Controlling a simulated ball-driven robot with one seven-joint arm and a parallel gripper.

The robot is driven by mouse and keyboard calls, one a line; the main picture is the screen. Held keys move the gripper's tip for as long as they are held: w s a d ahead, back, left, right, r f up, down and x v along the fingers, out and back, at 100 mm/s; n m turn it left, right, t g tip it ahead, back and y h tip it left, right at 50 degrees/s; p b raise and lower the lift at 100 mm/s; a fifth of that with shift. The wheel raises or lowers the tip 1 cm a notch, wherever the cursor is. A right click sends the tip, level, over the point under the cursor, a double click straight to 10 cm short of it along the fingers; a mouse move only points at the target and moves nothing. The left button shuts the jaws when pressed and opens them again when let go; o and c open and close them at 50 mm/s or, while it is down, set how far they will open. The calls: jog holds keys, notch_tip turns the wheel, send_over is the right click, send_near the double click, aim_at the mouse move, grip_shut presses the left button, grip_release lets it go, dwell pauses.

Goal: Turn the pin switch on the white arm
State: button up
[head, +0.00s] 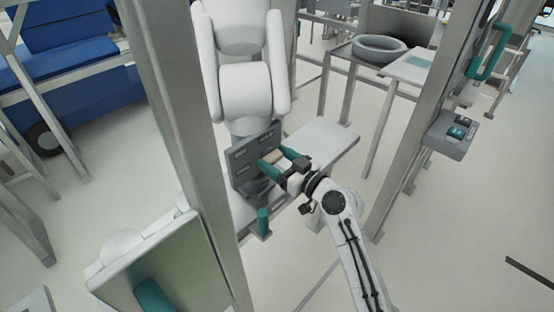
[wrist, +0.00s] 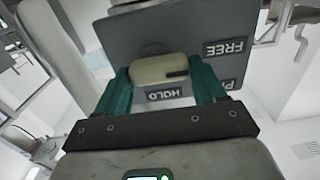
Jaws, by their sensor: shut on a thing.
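A large white arm (head: 248,92) stands upright in the head view, with a dark grey switch plate (head: 240,166) at its lower front. The pin switch, a beige knob (wrist: 163,70), sticks out from the plate and also shows in the head view (head: 274,157). In the wrist view the plate carries the labels HOLD (wrist: 165,94), FREE (wrist: 225,48) and a third, partly hidden one. My gripper (head: 277,162) has its two teal fingers on either side of the knob, shut on it.
A grey post (head: 180,130) rises at left of the plate and another (head: 410,120) at right. A pale table top (head: 325,143) lies behind my gripper. A control box (head: 447,135) is on the right post. A green-handled panel (head: 160,265) stands at front left.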

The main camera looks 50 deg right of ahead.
jog(key=shift+m, duration=0.3)
jog(key=shift+c, duration=0.4)
jog(key=m, duration=0.3)
jog(key=shift+d+r+m, duration=0.1)
jog(key=shift+r+m, duration=0.05)
jog(key=shift+m, duration=0.15)
jog(key=m, duration=0.4)
jog(key=shift+d+r+m+p, duration=0.15)
jog(key=shift+m+p, duration=0.15)
jog(key=shift+p, duration=0.1)
jog(key=m+p, duration=0.1)
jog(key=m, duration=0.3)
jog(key=shift+d, duration=0.15)
jog(key=shift+w+d+m+p, duration=0.1)
jog(key=shift+m+p, duration=1)
jog(key=shift+m, duration=1.4)
jog(key=o, duration=1.1)
jog(key=shift+f, duration=0.3)
jog(key=shift+c, duration=0.2)
